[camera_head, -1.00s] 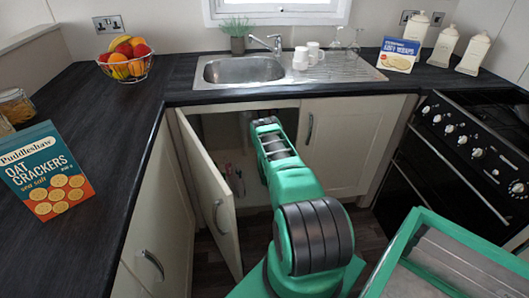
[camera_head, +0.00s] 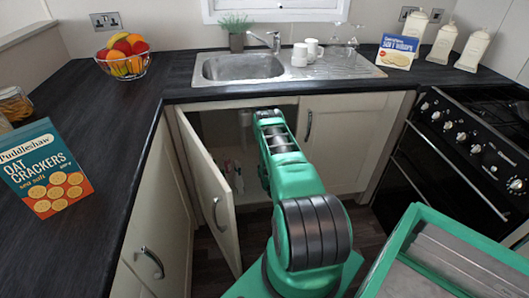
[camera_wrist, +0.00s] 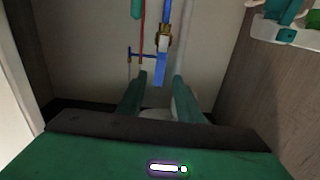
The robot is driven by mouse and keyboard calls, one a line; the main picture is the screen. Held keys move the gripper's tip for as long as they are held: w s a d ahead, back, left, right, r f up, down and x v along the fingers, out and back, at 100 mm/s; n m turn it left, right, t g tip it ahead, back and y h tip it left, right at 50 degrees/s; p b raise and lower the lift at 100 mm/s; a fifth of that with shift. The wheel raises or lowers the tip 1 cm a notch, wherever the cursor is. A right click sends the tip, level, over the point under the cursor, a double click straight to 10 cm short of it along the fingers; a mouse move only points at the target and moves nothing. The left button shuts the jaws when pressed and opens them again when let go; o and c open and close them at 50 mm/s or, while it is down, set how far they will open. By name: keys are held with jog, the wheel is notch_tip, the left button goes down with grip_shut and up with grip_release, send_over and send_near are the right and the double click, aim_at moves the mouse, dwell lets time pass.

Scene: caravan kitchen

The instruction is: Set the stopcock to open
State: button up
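The stopcock (camera_wrist: 164,42) shows in the wrist view as a brass fitting on a blue vertical pipe against the cupboard's back wall. A wider blue piece (camera_wrist: 160,72) hangs straight down below the brass; it looks like the lever, but I cannot be sure. The fingertips are below the brass fitting, either side of the blue piece's lower end in the picture; I see no clear contact. In the head view my arm reaches into the open cupboard and hides the stopcock.
A red pipe (camera_wrist: 142,35) with a thin blue crossbar beside it and a pale pipe (camera_wrist: 182,40) flank the stopcock. The cupboard door (camera_head: 208,195) stands open left of my arm. Bottles (camera_head: 234,178) stand inside the cupboard. The worktop edge (camera_head: 235,95) is above.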

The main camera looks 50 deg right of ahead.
jog(key=shift+v, duration=2.25)
